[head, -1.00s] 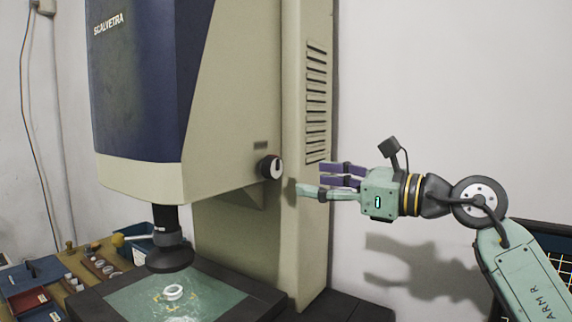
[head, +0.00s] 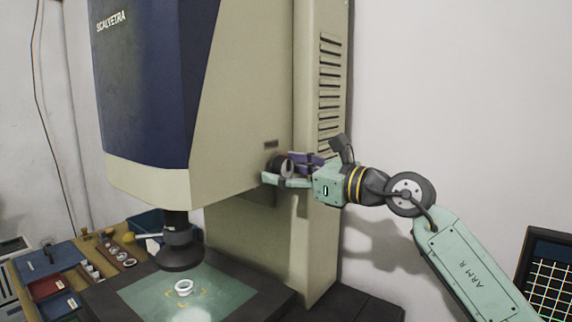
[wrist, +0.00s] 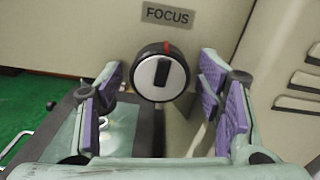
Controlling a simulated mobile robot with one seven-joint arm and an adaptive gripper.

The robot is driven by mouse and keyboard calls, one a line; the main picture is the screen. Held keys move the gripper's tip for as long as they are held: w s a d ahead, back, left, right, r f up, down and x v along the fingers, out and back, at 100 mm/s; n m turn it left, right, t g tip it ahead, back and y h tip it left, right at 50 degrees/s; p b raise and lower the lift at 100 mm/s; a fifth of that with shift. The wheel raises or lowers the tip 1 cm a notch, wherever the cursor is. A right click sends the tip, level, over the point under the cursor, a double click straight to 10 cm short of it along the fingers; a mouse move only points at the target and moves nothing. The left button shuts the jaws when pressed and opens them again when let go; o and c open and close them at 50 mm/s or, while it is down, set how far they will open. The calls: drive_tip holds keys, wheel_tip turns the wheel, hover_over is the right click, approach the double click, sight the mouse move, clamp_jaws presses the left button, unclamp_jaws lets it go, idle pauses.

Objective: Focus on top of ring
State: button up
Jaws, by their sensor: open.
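The white bearing ring (head: 183,287) lies on the green lit stage under the dark lens (head: 178,248) of the measuring machine. The focus knob (wrist: 160,74), black with a silver face, a black grip bar and a red mark, sits on the machine's side below a "FOCUS" label (wrist: 168,15). It also shows in the head view (head: 285,166). My gripper (head: 285,172) is at the knob. In the wrist view my gripper (wrist: 164,100) is open, with a purple-padded finger on each side of the knob and visible gaps between pads and knob.
The machine's tall beige column (head: 318,120) with vents stands just behind my gripper. A bench (head: 90,262) with trays and small parts is at the left. A dark screen with a grid (head: 552,285) is at the lower right.

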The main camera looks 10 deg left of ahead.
drive_tip(key=shift+a, duration=0.1)
drive_tip(key=shift+c, duration=0.5)
drive_tip(key=c, duration=1.1)
